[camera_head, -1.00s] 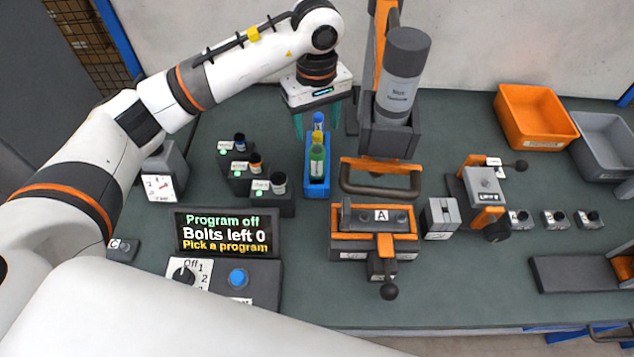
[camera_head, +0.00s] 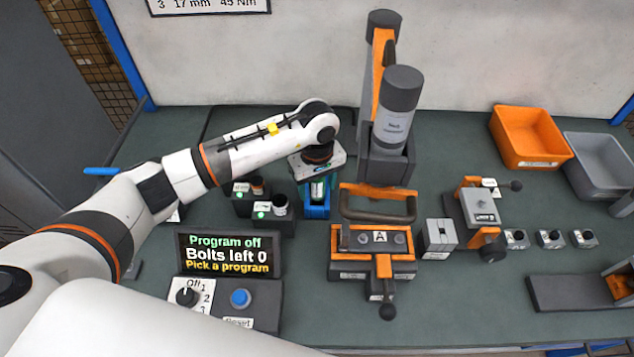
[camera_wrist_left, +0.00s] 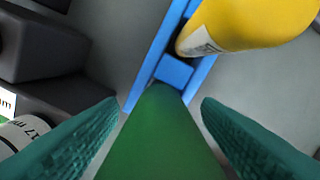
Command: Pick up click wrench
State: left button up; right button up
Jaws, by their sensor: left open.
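I cannot pick out a click wrench with certainty. A blue handle-like piece (camera_head: 101,171) shows at the table's left edge, beyond my left arm; I cannot tell what it belongs to. My left gripper (camera_head: 317,187) is open, low over the blue rack (camera_head: 316,211). In the left wrist view, a green bottle-like item (camera_wrist_left: 162,140) stands between its two teal fingers (camera_wrist_left: 160,135), with no clear grip on it. A yellow one (camera_wrist_left: 250,22) is beside it in the rack (camera_wrist_left: 172,72). My right gripper is not in view.
Dark blocks with small sockets (camera_head: 272,213) stand left of the rack. An orange-handled fixture marked A (camera_head: 375,240) and a tall grey canister (camera_head: 396,110) stand right of it. The program display (camera_head: 228,254) is in front. Orange (camera_head: 530,140) and grey (camera_head: 598,165) bins are back right.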

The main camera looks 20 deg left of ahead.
pick_arm(q)
jog(key=shift+f, duration=0.45)
jog(key=shift+c, duration=0.5)
jog(key=c, duration=1)
jog(key=shift+r, duration=0.1)
